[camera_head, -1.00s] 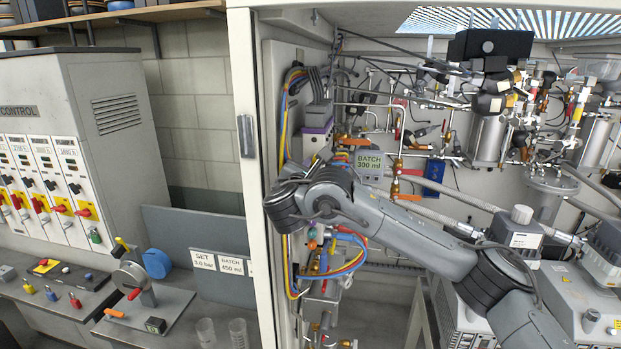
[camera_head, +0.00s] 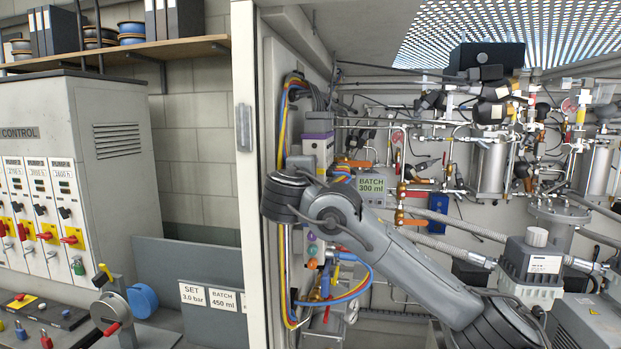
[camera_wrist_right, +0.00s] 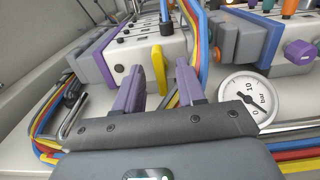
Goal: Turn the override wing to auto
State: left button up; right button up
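The yellow wing (camera_wrist_right: 158,70) stands out from a white block (camera_wrist_right: 140,58) with purple side faces in the right wrist view. It looks like the override wing, but no auto mark is readable. My right gripper (camera_wrist_right: 159,75) is open, its two purple fingers on either side of the wing with a gap visible to each. I cannot tell how deep the wing sits between them. In the head view, my right arm reaches into the cabinet; its gripper and the wing cannot be made out there. My left gripper is not in view.
A pressure gauge (camera_wrist_right: 248,100) sits right of the fingers. Blue, red and yellow hoses (camera_wrist_right: 197,45) run close by the right finger. The cabinet's left door post (camera_head: 246,130) stands beside my wrist.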

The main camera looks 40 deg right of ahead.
jog(key=shift+s+a+f, duration=0.1)
jog(key=shift+s+a, duration=0.05)
jog(key=shift+a, duration=0.05)
jog(key=shift+b+v, duration=0.6)
jog(key=shift+v, duration=0.2)
jog(key=b+v, duration=0.3)
jog(key=v, duration=0.3)
dwell(0.6)
